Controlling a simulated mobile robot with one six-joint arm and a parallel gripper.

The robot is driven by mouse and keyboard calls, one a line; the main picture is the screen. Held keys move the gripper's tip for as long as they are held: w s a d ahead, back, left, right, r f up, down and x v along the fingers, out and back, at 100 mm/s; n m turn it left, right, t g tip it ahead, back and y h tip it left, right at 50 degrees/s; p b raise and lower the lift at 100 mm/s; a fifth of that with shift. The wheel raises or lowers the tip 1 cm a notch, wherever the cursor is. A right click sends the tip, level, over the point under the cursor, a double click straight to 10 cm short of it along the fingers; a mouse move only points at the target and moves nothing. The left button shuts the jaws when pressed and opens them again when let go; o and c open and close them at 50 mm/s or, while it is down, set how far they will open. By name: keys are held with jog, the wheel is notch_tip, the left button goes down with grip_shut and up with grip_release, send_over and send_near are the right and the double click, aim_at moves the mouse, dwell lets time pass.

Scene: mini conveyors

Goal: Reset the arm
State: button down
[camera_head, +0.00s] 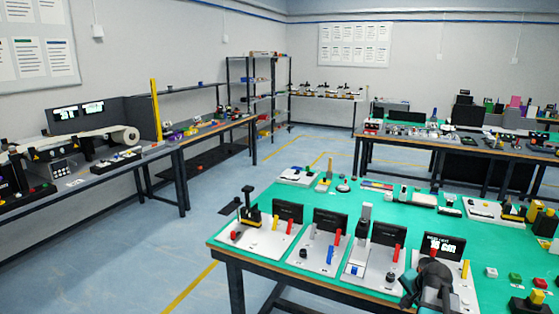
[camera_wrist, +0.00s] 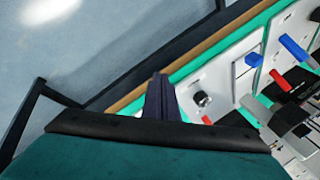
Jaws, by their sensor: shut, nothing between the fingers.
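My gripper (camera_wrist: 160,92) shows in the middle of the wrist view, its dark fingers together with nothing between them. The fingers point toward the front edge of the green-topped table (camera_wrist: 190,66), beside a white panel with a black knob. In the head view my arm (camera_head: 430,283) is a dark shape at the lower right, over the front of the green table (camera_head: 350,203). It partly covers the rightmost white panel. The fingertips cannot be made out in the head view.
White panels with red, blue and yellow levers line the table's front, including a left panel (camera_head: 268,238) and a middle panel (camera_head: 318,251). A display (camera_head: 443,248) stands behind my arm. Push buttons (camera_head: 514,280) sit at the right. Blue floor (camera_head: 110,255) is clear at the left.

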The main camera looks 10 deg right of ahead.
jog(key=s+a+f+n+g, duration=0.15)
jog(key=a+f+n, duration=0.35)
jog(key=a, duration=0.7)
jog(key=s+a+f+n+g+y, duration=0.15)
jog(key=a+f+n, duration=0.35)
jog(key=a, duration=0.8)
jog(key=s+a+f+n+g+h, duration=0.15)
jog(key=a+f+n, duration=0.35)
jog(key=a, duration=0.7)
jog(key=s+f+g, duration=0.3)
jog(key=s+f, duration=0.6)
jog(key=s, duration=0.4)
jog(key=s+f+g+y, duration=0.1)
jog(key=s+f+g, duration=0.2)
jog(key=s+f, duration=0.6)
jog(key=s, duration=0.3)
jog(key=shift+s+a+f, duration=0.15)
jog(key=shift+s+f, duration=0.2)
jog(key=shift+s, duration=0.05)
jog(key=shift+g, duration=0.25)
